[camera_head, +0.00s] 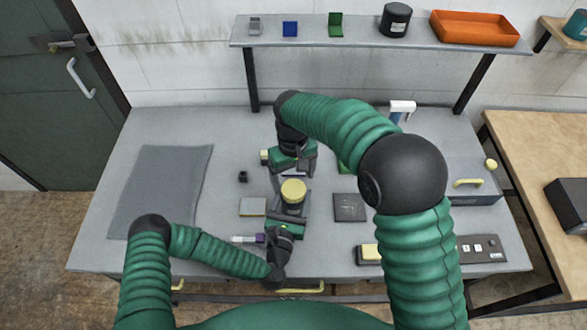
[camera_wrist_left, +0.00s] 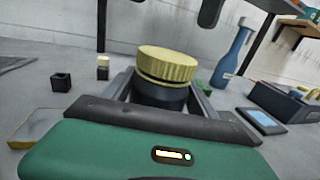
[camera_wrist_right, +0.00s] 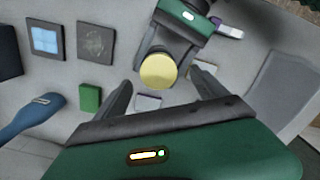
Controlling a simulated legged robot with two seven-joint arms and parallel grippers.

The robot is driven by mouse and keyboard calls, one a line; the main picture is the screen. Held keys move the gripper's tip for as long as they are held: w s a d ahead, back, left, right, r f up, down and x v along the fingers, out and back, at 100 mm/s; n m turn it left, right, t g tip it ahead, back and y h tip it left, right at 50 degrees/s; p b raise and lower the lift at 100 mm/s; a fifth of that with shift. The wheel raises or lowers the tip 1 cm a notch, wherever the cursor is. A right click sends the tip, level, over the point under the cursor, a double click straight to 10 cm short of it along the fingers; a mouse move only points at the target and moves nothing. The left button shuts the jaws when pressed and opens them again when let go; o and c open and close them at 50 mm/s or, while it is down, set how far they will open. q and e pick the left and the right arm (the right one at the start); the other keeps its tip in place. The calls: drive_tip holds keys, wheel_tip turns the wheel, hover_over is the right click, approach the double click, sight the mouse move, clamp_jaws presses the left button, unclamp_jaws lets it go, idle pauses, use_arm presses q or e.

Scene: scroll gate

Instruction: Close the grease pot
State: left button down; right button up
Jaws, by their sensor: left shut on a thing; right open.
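The grease pot (camera_head: 292,207) is a dark cylinder with a ribbed yellow lid (camera_head: 293,189) on its top. In the left wrist view the pot body (camera_wrist_left: 160,96) stands between the fingers of my left gripper (camera_wrist_left: 160,92), which is shut on it. There the lid (camera_wrist_left: 167,64) looks slightly tilted, with a thin dark gap above a yellow band. My right gripper (camera_head: 294,168) is open and empty, just beyond the pot. In the right wrist view the lid (camera_wrist_right: 158,71) shows ahead, between the open fingers but apart from them.
A grey mat (camera_head: 160,190) lies at the left of the table. A grey box with a yellow handle (camera_head: 470,185) is at the right. A shelf (camera_head: 360,38) runs along the back.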

sight(293, 188)
drive_tip(key=n, duration=0.7)
drive_tip(key=shift+r, duration=0.3)
drive_tip(key=n, duration=0.3)
drive_tip(key=shift+w+r+n, duration=0.1)
drive_tip(key=shift+r+n, duration=0.15)
drive_tip(key=shift+n, duration=0.05)
drive_tip(key=n, duration=0.5)
drive_tip(key=shift+w+r+n, duration=0.1)
drive_tip(key=shift+r+n, duration=0.25)
drive_tip(key=shift+n, duration=0.05)
drive_tip(key=n, duration=0.5)
drive_tip(key=shift+w+r, duration=0.1)
drive_tip(key=shift+r, duration=0.25)
wheel_tip(293, 188, down, 8)
drive_tip(key=shift+f, duration=0.1)
